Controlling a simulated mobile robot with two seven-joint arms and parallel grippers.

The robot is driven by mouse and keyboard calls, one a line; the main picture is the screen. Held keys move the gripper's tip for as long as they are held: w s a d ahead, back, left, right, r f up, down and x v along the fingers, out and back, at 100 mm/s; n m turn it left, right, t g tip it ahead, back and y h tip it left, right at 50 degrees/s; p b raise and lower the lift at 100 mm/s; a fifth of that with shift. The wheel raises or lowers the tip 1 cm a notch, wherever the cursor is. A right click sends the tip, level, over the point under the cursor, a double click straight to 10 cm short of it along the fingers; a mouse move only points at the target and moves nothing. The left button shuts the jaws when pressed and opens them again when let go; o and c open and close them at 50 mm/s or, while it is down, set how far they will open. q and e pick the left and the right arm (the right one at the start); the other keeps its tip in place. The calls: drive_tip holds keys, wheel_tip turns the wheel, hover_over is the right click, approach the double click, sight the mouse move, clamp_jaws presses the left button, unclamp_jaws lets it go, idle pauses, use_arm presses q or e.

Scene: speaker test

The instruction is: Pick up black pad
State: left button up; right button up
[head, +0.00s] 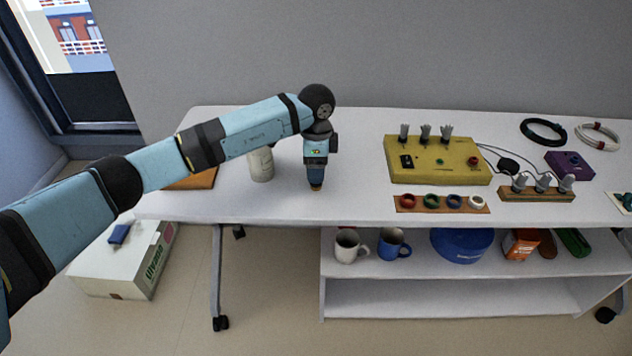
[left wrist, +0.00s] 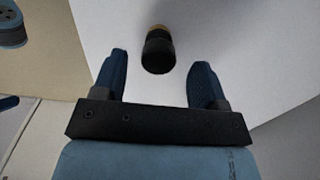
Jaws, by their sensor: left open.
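A small dark cylinder with a brown end (left wrist: 158,52), which may be the black pad, stands on the white table. In the left wrist view it lies between and just beyond the fingertips of my left gripper (left wrist: 160,62). The fingers are apart, with a gap on each side of it. In the head view my left gripper (head: 316,180) points straight down over the left part of the table and hides most of the cylinder. A small black rounded thing (head: 508,165) lies by the wires at the right. My right gripper is not in view.
The white table (head: 350,205) is clear around the gripper. A pale can (head: 261,165) and a brown board (head: 196,181) are to the left. A yellow box (head: 436,163) and a strip of coloured rings (head: 441,204) are to the right. Mugs stand on the shelf below.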

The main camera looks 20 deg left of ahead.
use_arm(q)
wheel_tip(320, 180, down, 4)
drive_tip(key=shift+f+b, duration=0.1)
drive_tip(key=shift+b, duration=0.3)
drive_tip(key=c, duration=1.1)
drive_tip(key=shift+r, duration=0.2)
wheel_tip(320, 180, up, 20)
drive_tip(key=p, duration=0.3)
drive_tip(key=shift+f, duration=0.1)
drive_tip(key=o, duration=0.5)
drive_tip(key=c, duration=0.3)
